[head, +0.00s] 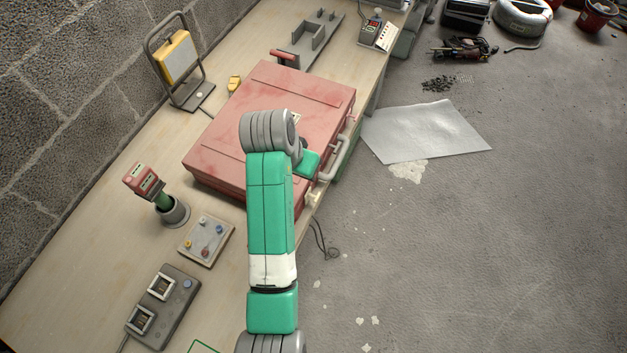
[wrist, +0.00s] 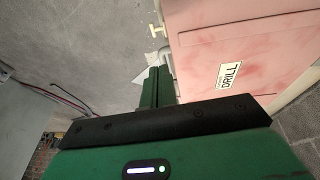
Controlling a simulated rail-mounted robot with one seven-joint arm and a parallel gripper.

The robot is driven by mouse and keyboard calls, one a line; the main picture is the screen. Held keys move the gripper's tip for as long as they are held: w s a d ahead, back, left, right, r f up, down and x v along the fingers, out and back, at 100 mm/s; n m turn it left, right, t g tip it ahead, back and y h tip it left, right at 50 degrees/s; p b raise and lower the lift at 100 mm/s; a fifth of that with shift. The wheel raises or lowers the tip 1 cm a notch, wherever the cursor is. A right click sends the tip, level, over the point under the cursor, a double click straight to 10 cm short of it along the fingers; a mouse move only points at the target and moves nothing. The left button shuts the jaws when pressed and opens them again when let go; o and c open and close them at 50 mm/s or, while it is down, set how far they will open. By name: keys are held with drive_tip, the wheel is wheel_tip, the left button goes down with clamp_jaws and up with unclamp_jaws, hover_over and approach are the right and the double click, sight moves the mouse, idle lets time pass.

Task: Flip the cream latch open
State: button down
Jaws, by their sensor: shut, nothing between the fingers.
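A faded red case (head: 225,155) lies shut on the workbench, and its pink lid with a DRILL label (wrist: 229,75) fills the right of the wrist view. A cream latch (head: 314,199) sits on the case's front side, near its lower corner in the head view. A small cream latch-like piece (wrist: 157,31) shows at the case edge in the wrist view; I cannot tell if it is the same one. A grey handle (head: 341,157) stands out from that side. My gripper (wrist: 158,73) is shut and empty beside the case's front side.
A red tool in a grey cup (head: 173,211), a button panel (head: 206,240) and a grey socket box (head: 161,307) stand on the bench. A yellow work lamp (head: 179,57) is behind the case. The floor beside the bench is open, with a pale sheet (head: 427,131) on it.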

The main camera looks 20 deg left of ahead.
sight(317, 195)
drive_tip(key=shift+s+f, duration=0.1)
drive_tip(key=shift+s, duration=0.1)
drive_tip(key=b+x, duration=0.1)
drive_tip(key=x, duration=0.3)
drive_tip(key=b+x, duration=0.1)
drive_tip(key=x, duration=0.4)
drive_tip(key=s+b+x, duration=0.1)
drive_tip(key=x, duration=0.3)
drive_tip(key=shift+w+d+f, duration=0.1)
drive_tip(key=shift+d+f, duration=0.35)
drive_tip(key=shift+f, duration=0.05)
drive_tip(key=shift+d, duration=0.1)
